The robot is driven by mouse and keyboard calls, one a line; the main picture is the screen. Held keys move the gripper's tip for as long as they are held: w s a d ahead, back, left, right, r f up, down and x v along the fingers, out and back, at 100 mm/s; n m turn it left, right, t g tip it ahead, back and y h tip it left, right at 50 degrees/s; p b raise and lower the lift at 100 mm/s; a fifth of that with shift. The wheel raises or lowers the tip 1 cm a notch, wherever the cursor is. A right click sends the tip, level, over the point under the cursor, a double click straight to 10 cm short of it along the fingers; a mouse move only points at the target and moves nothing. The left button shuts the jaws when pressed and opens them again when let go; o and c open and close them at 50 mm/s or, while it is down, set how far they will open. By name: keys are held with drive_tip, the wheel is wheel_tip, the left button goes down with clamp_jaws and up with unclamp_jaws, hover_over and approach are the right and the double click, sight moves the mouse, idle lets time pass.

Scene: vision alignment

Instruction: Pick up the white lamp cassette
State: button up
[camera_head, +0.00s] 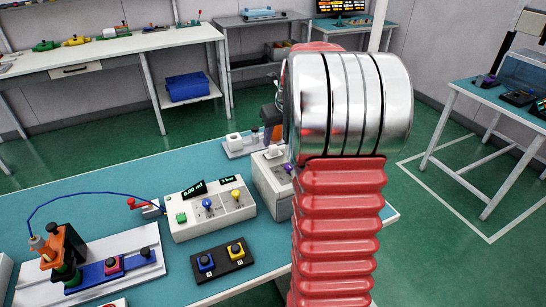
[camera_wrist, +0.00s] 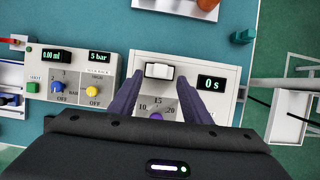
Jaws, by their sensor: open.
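A small white block, seemingly the white lamp cassette (camera_wrist: 159,70), sits in a dark slot on top of a light timer box (camera_wrist: 228,70). In the head view the white block (camera_head: 275,151) is on the same box, partly hidden by my arm. My gripper (camera_wrist: 160,76) points down at it in the wrist view. Its two dark purple fingers are open, one to the left and one to the right of the block in the picture. I cannot tell whether they reach down to its height. The box's dial is partly covered by my gripper body.
A control box (camera_head: 207,208) with coloured knobs stands left of the timer box. A black two-button panel (camera_head: 222,260) and a blue-and-orange fixture (camera_head: 110,270) are on the teal bench (camera_head: 65,200). Another white block (camera_head: 234,142) stands on a plate behind.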

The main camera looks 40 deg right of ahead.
sight(274, 147)
drive_tip(key=shift+f, duration=0.1)
drive_tip(key=shift+x, duration=2.55)
drive_tip(key=shift+w+d, duration=0.1)
drive_tip(key=shift+c, duration=0.5)
clamp_jaws()
